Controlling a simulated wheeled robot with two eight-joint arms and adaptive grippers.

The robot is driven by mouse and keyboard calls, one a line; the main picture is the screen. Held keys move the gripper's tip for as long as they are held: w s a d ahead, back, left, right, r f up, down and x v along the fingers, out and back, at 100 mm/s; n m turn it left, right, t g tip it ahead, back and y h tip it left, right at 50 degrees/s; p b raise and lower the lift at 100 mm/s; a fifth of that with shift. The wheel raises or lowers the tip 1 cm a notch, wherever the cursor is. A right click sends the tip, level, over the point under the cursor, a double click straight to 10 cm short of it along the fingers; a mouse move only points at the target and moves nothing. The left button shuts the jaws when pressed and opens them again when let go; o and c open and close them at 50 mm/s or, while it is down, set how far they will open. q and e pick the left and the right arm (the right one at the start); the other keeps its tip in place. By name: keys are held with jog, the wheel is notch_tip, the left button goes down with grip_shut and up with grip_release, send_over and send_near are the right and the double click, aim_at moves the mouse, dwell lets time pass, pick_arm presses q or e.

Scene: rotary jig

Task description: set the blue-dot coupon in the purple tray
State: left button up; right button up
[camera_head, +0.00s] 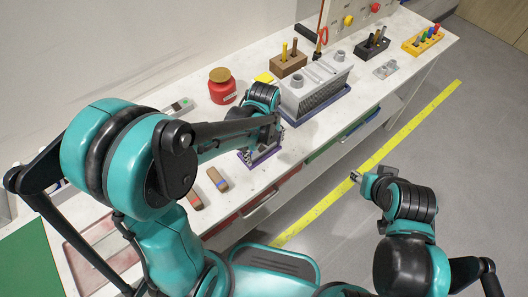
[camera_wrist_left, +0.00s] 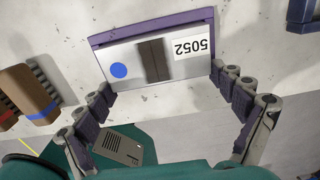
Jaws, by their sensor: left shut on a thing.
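The blue-dot coupon (camera_wrist_left: 185,67) is a silver plate with a blue dot, a dark band and a 5052 label. My left gripper (camera_wrist_left: 165,88) is shut on it, with a finger at each side of its near edge. The purple tray (camera_wrist_left: 150,24) shows as a rim along the coupon's far side; whether the coupon rests on its floor is unclear. In the head view the tray (camera_head: 267,156) lies under my left gripper (camera_head: 262,140), which hides most of the coupon. My right gripper (camera_head: 368,179) is out over the floor, away from the table; its jaw opening is unclear.
Two brown blocks, one with a blue mark (camera_head: 217,178) and one with a red mark (camera_head: 195,199), lie left of the tray. A grey machine block (camera_head: 313,88) stands close on the right. A red jar (camera_head: 222,86) stands behind.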

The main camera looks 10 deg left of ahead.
pick_arm(q)
jog(key=shift+r, duration=0.1)
jog(key=shift+f, duration=0.25)
jog(key=o, duration=1)
jog(key=shift+r, duration=0.1)
jog(key=shift+o, duration=0.2)
